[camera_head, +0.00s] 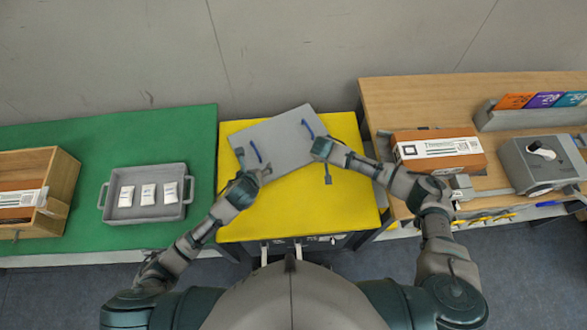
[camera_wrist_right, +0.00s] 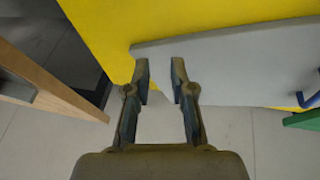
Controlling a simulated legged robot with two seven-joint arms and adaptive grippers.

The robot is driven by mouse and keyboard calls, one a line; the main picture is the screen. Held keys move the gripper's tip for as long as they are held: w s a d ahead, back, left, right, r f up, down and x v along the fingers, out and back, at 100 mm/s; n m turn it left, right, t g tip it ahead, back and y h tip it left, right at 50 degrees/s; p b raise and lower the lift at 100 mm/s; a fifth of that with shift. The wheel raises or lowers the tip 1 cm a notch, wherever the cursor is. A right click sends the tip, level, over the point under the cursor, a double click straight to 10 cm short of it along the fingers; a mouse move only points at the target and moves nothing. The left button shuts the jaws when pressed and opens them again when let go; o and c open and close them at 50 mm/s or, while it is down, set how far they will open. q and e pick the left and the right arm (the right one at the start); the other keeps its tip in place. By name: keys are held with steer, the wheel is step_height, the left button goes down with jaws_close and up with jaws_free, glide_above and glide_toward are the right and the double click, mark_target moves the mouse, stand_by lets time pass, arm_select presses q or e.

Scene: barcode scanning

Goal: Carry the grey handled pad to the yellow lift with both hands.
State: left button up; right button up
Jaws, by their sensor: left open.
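The grey pad (camera_head: 279,143) with two blue handles lies turned at an angle over the back part of the yellow lift (camera_head: 300,205). Its far corner reaches past the lift's back edge. My left gripper (camera_head: 254,164) is open beside the pad's left blue handle (camera_head: 255,151), apparently not closed on it. My right gripper (camera_head: 322,162) is at the pad's right side, near the right blue handle (camera_head: 308,129). In the right wrist view its fingers (camera_wrist_right: 159,68) stand apart with nothing between them. The pad (camera_wrist_right: 225,68) and part of a blue handle (camera_wrist_right: 314,99) show there too.
A green table (camera_head: 90,140) at left holds a grey tray (camera_head: 118,212) with white packets and a wooden crate (camera_head: 68,180). A wooden table (camera_head: 400,95) at right holds a brown box (camera_head: 438,149) and a grey machine (camera_head: 543,165). The lift's front half is clear.

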steer(key=shift+a, duration=0.35)
steer(key=o, duration=0.4)
steer(key=shift+d, duration=0.15)
steer(key=o, duration=0.4)
steer(key=shift+d, duration=0.2)
arm_select(q)
steer(key=shift+a, duration=0.15)
arm_select(e)
steer(key=v, duration=1.1)
steer(key=shift+r, duration=0.35)
